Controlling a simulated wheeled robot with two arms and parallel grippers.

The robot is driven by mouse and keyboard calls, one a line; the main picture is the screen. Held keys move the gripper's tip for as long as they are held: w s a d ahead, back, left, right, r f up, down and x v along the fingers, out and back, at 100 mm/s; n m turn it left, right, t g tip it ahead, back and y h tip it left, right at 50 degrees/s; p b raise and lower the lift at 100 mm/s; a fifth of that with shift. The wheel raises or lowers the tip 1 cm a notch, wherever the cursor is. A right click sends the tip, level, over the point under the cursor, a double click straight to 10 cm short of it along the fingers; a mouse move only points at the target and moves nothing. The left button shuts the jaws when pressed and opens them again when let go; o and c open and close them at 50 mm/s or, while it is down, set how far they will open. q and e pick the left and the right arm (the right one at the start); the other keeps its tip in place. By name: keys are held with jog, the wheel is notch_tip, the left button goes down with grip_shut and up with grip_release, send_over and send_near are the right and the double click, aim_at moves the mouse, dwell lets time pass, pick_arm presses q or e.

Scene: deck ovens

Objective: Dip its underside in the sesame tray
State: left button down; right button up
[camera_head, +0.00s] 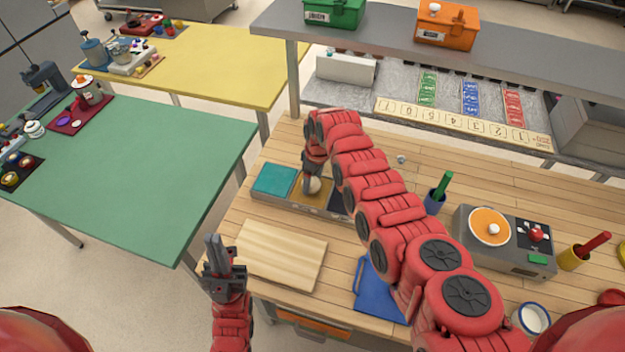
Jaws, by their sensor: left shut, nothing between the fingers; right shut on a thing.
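A long metal tray (262,200) sits on the wooden worktable, with a teal section (275,179) at its left, a tan-brown section (318,202) in the middle that looks like the sesame, and a darker part at its right behind my arm. My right arm reaches over the table, and its gripper (313,180) points down at the tan-brown section. It is shut on a small pale rounded piece (314,187). I cannot tell whether the piece touches the sesame. My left gripper (213,247) is shut and empty, left of the wooden board.
A wooden board (281,254) and a blue board (378,290) lie in front of the tray. A dark blue cup (434,203), a scale-like device (490,235) and a yellow cup (572,258) stand right. A grey shelf (380,24) rises behind. A green table (150,170) is left.

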jog(key=shift+s+f+b, duration=0.1)
jog(key=shift+f+b, duration=0.5)
jog(key=shift+b, duration=0.05)
dwell(1.7)
jog(key=shift+r+p, duration=1.1)
jog(key=shift+r, duration=0.55)
jog(key=shift+r+p, duration=0.9)
jog(key=shift+r, duration=1.55)
